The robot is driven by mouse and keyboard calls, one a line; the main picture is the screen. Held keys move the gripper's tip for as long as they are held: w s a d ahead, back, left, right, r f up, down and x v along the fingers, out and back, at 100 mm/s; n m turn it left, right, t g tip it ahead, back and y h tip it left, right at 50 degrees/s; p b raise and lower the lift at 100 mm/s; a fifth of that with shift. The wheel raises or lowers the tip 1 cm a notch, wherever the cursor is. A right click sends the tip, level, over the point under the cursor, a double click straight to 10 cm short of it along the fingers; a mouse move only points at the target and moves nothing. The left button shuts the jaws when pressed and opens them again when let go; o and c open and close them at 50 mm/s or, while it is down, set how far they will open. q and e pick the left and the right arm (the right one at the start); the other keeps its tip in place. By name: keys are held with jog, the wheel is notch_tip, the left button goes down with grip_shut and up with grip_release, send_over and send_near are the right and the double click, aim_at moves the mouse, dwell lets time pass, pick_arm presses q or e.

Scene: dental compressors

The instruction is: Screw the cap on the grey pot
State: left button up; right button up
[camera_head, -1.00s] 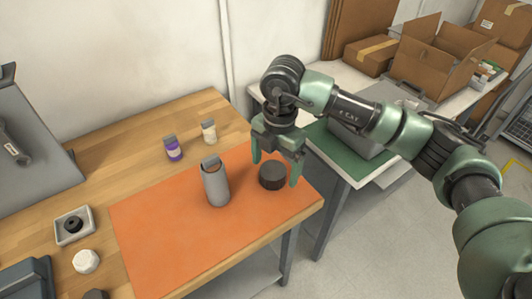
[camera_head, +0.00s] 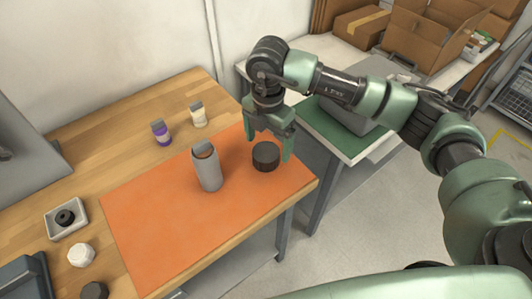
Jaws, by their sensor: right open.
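The grey pot (camera_head: 208,172) stands upright on the orange mat (camera_head: 165,220), with a brownish opening and a raised grey tab at its top. A dark round cap (camera_head: 265,157) lies on the mat to the right of the pot, apart from it. My right gripper (camera_head: 268,150) comes down from above with its fingers spread open around the dark cap's position. One finger is on the left and back side, the other at the right. I cannot tell whether the fingers touch the cap. My left gripper is not in view.
A purple-labelled bottle (camera_head: 161,133) and a cream bottle (camera_head: 198,115) stand behind the mat. A tray (camera_head: 53,226) with a black ring, a white cap (camera_head: 81,255) and a dark piece (camera_head: 94,291) are at left. The mat's front is clear.

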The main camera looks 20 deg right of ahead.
aim_at(266, 151)
jog(key=shift+f, duration=0.2)
jog(key=f+p, duration=0.1)
jog(key=f, duration=0.1)
jog(key=f+p, duration=0.1)
jog(key=f, duration=0.1)
jog(key=shift+w+a+f, duration=0.2)
jog(key=shift+f, duration=0.2)
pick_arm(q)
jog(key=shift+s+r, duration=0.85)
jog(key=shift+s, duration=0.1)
pick_arm(e)
jog(key=c, duration=1.4)
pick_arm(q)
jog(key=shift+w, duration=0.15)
pick_arm(e)
jog(key=shift+r, duration=0.1)
